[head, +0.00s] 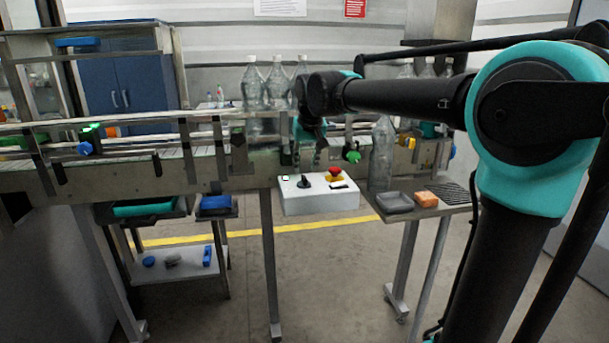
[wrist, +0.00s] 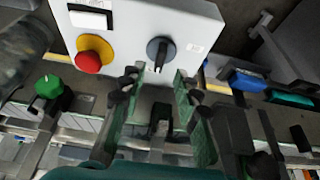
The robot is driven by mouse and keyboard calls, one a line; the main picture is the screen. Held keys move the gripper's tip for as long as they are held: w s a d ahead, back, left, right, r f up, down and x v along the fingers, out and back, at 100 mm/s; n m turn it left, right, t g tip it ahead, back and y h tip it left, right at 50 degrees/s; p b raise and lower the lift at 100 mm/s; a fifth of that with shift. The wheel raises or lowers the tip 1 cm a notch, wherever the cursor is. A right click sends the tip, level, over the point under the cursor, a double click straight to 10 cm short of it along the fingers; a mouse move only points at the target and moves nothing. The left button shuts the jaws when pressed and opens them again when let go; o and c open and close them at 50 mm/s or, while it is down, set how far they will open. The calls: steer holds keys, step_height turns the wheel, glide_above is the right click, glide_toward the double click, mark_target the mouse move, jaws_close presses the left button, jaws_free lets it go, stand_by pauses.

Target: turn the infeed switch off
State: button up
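A white control box (head: 320,201) hangs at the front of the conveyor. On it a black rotary switch (wrist: 160,53) shows in the wrist view, its handle lying roughly along the picture's vertical; it also shows in the head view (head: 304,182). A small label (wrist: 195,47) beside it is too small to read, so I cannot confirm that this is the infeed switch. My gripper (wrist: 158,88) is open and empty, its two fingers apart, with the switch just beyond the gap between the tips. In the head view my gripper (head: 307,158) is above and behind the box.
A red stop button (wrist: 88,61) on a yellow base and a white-faced panel part (wrist: 88,17) sit on the same box. A green knob (wrist: 48,86) is on the conveyor. A clear bottle (head: 382,155) stands right of the box, near a grey tray (head: 394,203).

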mark_target(304, 176)
steer(key=shift+x, duration=2.5)
jaws_close()
